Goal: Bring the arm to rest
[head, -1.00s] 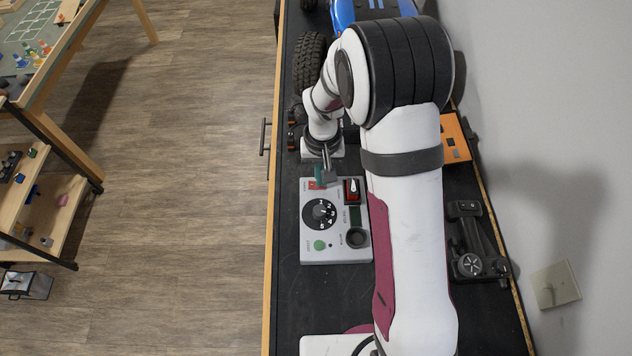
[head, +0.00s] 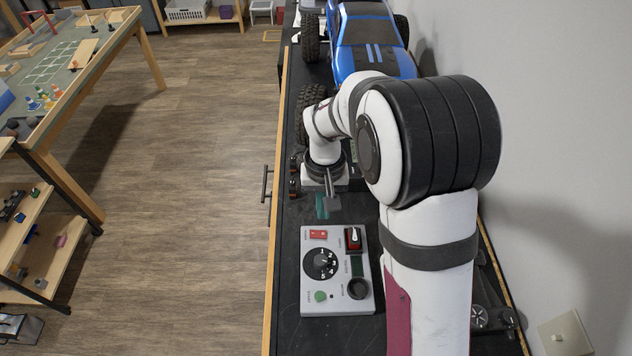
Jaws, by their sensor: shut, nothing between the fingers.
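My gripper (head: 327,205) hangs at the end of my white arm, just beyond the far edge of a grey control box (head: 311,290). Its fingers are shut and hold nothing; one fingertip looks green. I cannot tell its exact height above the bench. The control box has a black numbered dial (head: 321,263), a red switch (head: 318,234), a red-and-black rocker (head: 353,238), a green button (head: 320,296) and a black round knob (head: 358,289).
A blue RC crawler (head: 369,45) with big black tyres stands on the black bench at the back. My arm hides much of the bench's right side. A wall is on the right. A wooden table (head: 72,75) and shelves stand across the floor at left.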

